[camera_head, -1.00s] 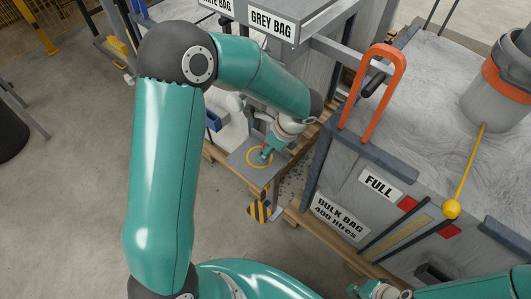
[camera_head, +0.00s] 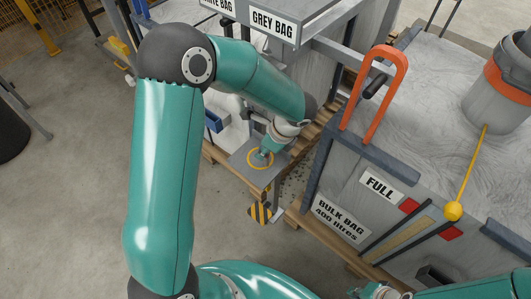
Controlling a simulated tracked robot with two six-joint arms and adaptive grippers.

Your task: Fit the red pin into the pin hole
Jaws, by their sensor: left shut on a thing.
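My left gripper (camera_head: 265,153) points down at the grey plate (camera_head: 243,166), at the yellow ring (camera_head: 251,164) marked on it. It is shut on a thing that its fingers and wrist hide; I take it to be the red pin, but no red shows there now. The pin hole is not visible; the gripper covers the middle of the ring. I cannot tell whether the pin's tip is in a hole or above it. My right gripper (camera_head: 374,291) is at the bottom edge, partly cut off, and its fingers are too unclear to read.
A bulk bag crate (camera_head: 325,192) marked FULL, with an orange handle (camera_head: 396,75), stands just right of the plate. A GREY BAG sign (camera_head: 272,23) hangs above. A yellow-and-black striped block (camera_head: 260,212) is at the plate's front corner. Open floor (camera_head: 75,190) lies left.

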